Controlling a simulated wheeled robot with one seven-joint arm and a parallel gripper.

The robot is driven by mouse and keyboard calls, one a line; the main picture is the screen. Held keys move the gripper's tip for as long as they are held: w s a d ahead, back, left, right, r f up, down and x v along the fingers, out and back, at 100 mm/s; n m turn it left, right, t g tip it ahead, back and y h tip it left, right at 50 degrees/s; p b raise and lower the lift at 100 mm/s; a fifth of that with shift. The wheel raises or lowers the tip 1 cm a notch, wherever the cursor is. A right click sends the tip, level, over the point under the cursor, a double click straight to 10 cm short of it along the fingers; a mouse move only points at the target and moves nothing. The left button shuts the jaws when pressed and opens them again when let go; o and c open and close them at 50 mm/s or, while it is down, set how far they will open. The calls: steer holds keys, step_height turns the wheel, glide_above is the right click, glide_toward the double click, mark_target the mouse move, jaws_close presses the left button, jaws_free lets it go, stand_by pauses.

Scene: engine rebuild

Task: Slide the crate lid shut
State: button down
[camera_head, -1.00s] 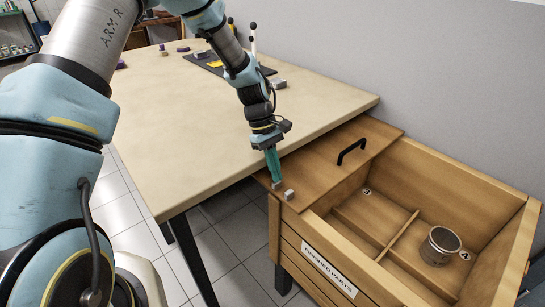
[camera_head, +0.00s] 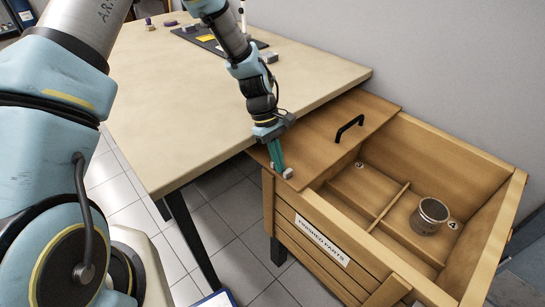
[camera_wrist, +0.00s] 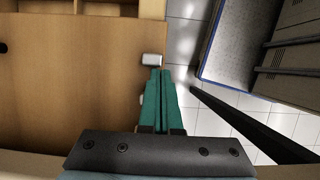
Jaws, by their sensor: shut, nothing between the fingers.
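The crate (camera_head: 328,246) is a wooden box with a "FINISHED PARTS" label on its front. Its wooden lid (camera_head: 325,145) covers only the left part, leaving the right side open. A black handle (camera_head: 350,127) stands on the lid near its right edge. My gripper (camera_head: 281,174) has green fingers, shut and empty. It points down at the lid's front left corner, beside a small grey block (camera_head: 287,173). In the wrist view the fingertips (camera_wrist: 160,72) are close to the grey block (camera_wrist: 152,60) at the lid's edge; whether they touch it is unclear.
Inside the crate are dividers and a metal cylindrical part (camera_head: 428,216) in the compartment marked 4. The wooden table (camera_head: 200,100) adjoins the crate on the left, with a dark mat (camera_head: 215,42) and small items at its back. A wall rises behind.

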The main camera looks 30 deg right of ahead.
steer(key=s+d+p, duration=0.1)
steer(key=s+d, duration=0.2)
steer(key=s, duration=1.3)
steer(key=s+d+p, duration=0.2)
steer(key=s+d, duration=0.1)
steer(key=s, duration=1.2)
steer(key=s+d+p, duration=0.1)
steer(key=s+d, duration=0.2)
steer(key=s, duration=1.3)
steer(key=shift+s+d+p, duration=0.1)
steer(key=shift+s+p, duration=0.2)
steer(key=shift+s, duration=0.1)
